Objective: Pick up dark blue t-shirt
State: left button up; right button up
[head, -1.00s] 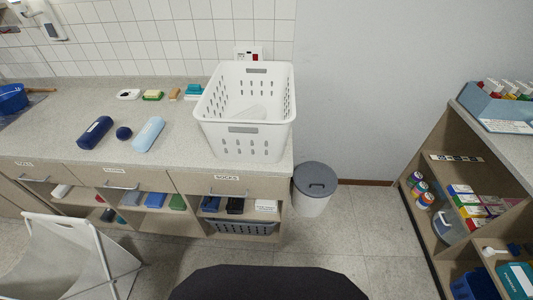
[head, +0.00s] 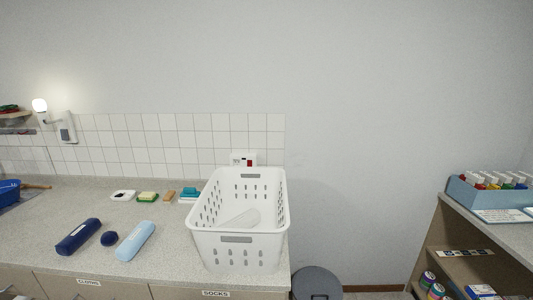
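A dark blue rolled cloth (head: 77,236), which looks like the t-shirt, lies on the counter at the left in the head view. A small dark blue ball-shaped bundle (head: 109,239) lies just to its right. A light blue rolled cloth (head: 135,240) lies to the right of the bundle. Neither of my grippers is in view.
A white laundry basket (head: 237,254) with something pale inside stands at the counter's right end. Soap and sponge-like items, including a green and yellow one (head: 148,197), line the back. A grey-lidded bin (head: 316,283) is on the floor. A shelf (head: 500,235) stands at right.

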aim_at(76, 238)
jog(key=u, duration=1.55)
